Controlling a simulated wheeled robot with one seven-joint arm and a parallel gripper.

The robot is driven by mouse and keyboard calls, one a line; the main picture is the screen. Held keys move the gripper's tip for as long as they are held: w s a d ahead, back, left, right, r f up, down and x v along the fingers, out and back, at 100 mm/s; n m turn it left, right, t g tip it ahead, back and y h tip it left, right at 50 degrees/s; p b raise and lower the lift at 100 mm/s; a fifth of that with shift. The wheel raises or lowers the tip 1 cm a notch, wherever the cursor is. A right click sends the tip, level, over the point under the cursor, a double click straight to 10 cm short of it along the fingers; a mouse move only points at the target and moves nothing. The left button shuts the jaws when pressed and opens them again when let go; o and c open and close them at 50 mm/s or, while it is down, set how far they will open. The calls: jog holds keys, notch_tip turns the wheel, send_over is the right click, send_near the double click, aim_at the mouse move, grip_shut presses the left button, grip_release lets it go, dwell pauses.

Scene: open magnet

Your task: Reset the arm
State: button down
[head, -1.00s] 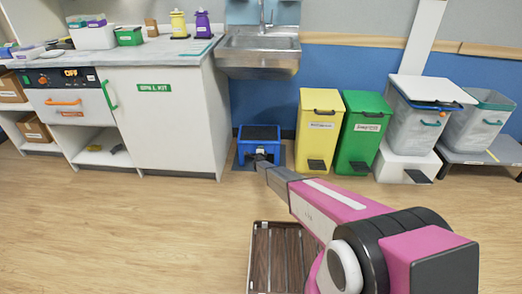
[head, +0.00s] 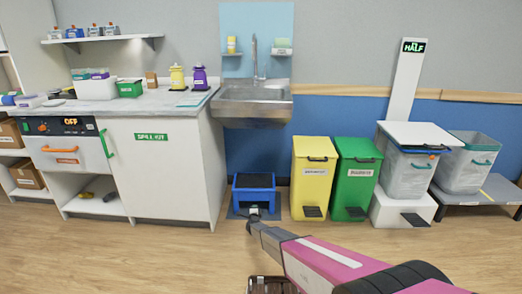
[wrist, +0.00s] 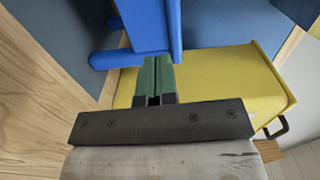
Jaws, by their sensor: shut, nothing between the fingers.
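My arm reaches out from the lower right in the head view, with a pink and grey link. My gripper (head: 254,210) is at its far end, in front of the low blue stool (head: 240,195) under the sink. In the wrist view the two green fingers (wrist: 156,68) are together with nothing between them. Their tips are close to a blue bar of the stool (wrist: 145,25); whether they touch it I cannot tell. The yellow bin (wrist: 215,80) lies beyond them in that view.
Yellow (head: 311,178) and green (head: 354,178) bins stand right of the stool. Grey bins (head: 408,172) stand further right, one on a white step. A white cabinet (head: 160,180) is on the left, the sink (head: 252,104) above. The wooden floor (head: 130,260) in front is clear.

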jog(key=s+d+r+n+g+y, duration=0.2)
jog(key=s+d+r+n+g, duration=0.35)
jog(key=r, duration=0.55)
jog(key=s+d+r+n+g, duration=0.4)
jog(key=s+d+r, duration=0.2)
jog(key=s, duration=0.9)
jog(key=s+d+r+n+g+h, duration=0.1)
jog(key=s+d+r+n+g, duration=0.3)
jog(key=s+d+r, duration=0.3)
jog(key=s+d+r+n+g, duration=0.4)
jog(key=s+r, duration=0.8)
jog(key=s, duration=1.1)
jog(key=d, duration=0.2)
jog(key=shift+s+d+r, duration=0.2)
jog(key=shift+s+d, duration=0.15)
jog(key=shift+s, duration=0.05)
